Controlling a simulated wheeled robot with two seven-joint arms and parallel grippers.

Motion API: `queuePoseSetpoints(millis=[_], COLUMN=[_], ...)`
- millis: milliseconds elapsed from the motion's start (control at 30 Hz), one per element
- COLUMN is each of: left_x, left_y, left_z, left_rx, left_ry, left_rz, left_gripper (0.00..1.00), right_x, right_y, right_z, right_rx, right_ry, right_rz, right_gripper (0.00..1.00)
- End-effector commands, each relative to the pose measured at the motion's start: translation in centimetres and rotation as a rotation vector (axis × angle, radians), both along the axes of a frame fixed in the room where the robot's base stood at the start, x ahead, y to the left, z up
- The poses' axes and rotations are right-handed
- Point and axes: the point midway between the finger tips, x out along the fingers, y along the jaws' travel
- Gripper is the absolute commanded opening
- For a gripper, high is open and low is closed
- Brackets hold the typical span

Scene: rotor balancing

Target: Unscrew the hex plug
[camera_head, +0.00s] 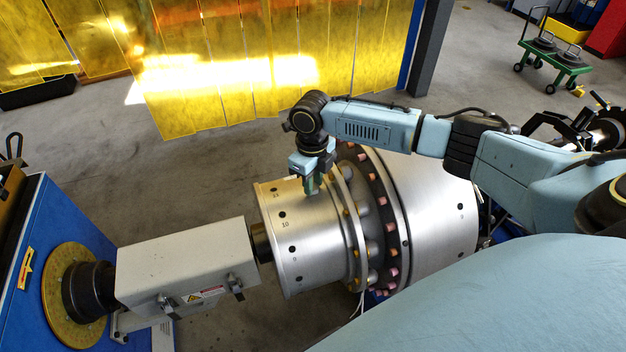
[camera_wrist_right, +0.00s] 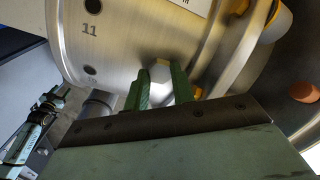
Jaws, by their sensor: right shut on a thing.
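The silver rotor (camera_head: 300,235) lies on its side in the head view, with a row of numbered dark holes on its drum. My right gripper (camera_head: 312,186) reaches down onto the top of the drum, close to the flange. In the right wrist view my right gripper (camera_wrist_right: 160,88) has its two green fingers on either side of a pale metal hex plug (camera_wrist_right: 159,72), shut on it. The plug is against the drum surface; its lower part is hidden by the fingers. In the head view the gripper hides the plug. My left gripper is not in view.
A grey drive housing (camera_head: 185,265) joins the rotor's left end, beside a blue machine stand (camera_head: 60,215). Bolted flanges with copper-coloured studs (camera_head: 392,272) ring the rotor. Yellow curtains (camera_head: 250,60) hang behind. A green cart (camera_head: 553,62) stands far back right on open floor.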

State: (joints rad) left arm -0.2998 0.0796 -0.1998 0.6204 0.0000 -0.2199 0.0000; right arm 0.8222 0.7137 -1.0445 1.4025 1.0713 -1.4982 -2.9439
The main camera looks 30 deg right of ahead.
Motion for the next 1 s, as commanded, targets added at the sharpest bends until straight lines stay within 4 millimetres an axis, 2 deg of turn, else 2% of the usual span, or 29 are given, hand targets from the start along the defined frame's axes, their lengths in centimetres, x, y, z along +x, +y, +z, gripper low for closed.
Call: queuePoseSetpoints(millis=[267, 300, 500, 1000], left_x=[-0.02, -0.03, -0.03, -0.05], left_y=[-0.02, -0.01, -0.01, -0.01], left_z=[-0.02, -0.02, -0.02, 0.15], left_rx=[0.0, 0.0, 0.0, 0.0], left_ry=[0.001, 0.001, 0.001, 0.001], left_rz=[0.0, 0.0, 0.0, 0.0], left_gripper=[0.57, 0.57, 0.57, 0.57], right_x=[0.01, 0.01, 0.01, -0.03], right_y=[-0.01, -0.01, 0.0, -0.07], right_z=[0.03, 0.03, 0.02, 0.04], right_rx=[0.003, 0.002, 0.002, 0.001], right_ry=[-0.001, -0.001, -0.001, 0.0], right_rz=[0.05, 0.049, 0.048, 0.046], right_gripper=[0.03, 0.27, 0.5, 0.48])
